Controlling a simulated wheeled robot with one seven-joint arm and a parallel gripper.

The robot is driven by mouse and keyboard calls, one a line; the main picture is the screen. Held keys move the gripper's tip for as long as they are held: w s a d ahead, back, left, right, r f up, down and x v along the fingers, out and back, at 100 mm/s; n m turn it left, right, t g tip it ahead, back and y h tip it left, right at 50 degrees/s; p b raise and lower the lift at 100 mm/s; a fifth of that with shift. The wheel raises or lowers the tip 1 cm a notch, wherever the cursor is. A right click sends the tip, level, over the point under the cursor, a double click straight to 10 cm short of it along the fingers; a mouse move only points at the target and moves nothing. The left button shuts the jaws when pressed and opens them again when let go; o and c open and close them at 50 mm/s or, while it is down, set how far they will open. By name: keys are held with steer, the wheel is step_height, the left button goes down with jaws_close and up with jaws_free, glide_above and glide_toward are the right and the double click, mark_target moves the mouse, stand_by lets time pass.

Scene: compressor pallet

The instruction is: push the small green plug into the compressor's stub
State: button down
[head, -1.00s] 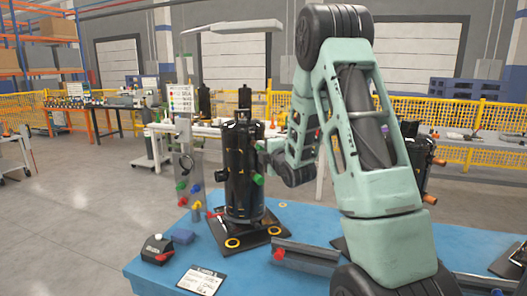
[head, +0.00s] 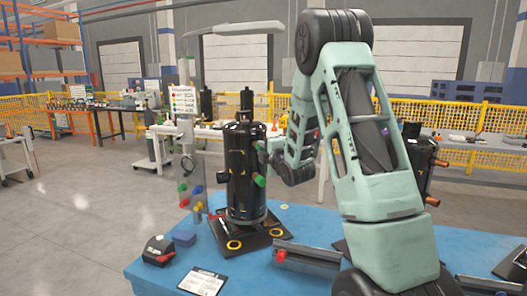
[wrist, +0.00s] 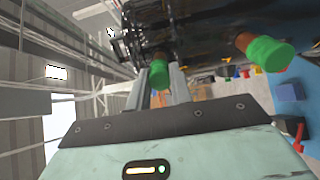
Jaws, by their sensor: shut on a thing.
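The black compressor (head: 243,172) stands upright on its dark base plate on the blue table. My gripper (wrist: 158,88) is at the compressor's right side in the head view, its fingertips partly hidden by my arm. In the wrist view the small green plug (wrist: 158,74) sits between the two fingers, which are shut on it. Its far end points at the compressor's dark wall (wrist: 165,35).
The blue table (head: 215,262) carries a black-and-red box (head: 158,251), a blue block (head: 184,238), a white sheet (head: 202,281) and a grey rail (head: 306,255). A panel with coloured plugs (head: 191,195) stands left of the compressor. Another dark unit with copper stubs (head: 425,180) is right of my arm.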

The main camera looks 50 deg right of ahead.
steer(key=c, duration=1.2)
jaws_free()
steer(key=shift+o, duration=0.2)
steer(key=b+v, duration=1.4)
steer(key=v, duration=0.3)
steer(key=shift+s, duration=0.2)
steer(key=shift+a, duration=0.1)
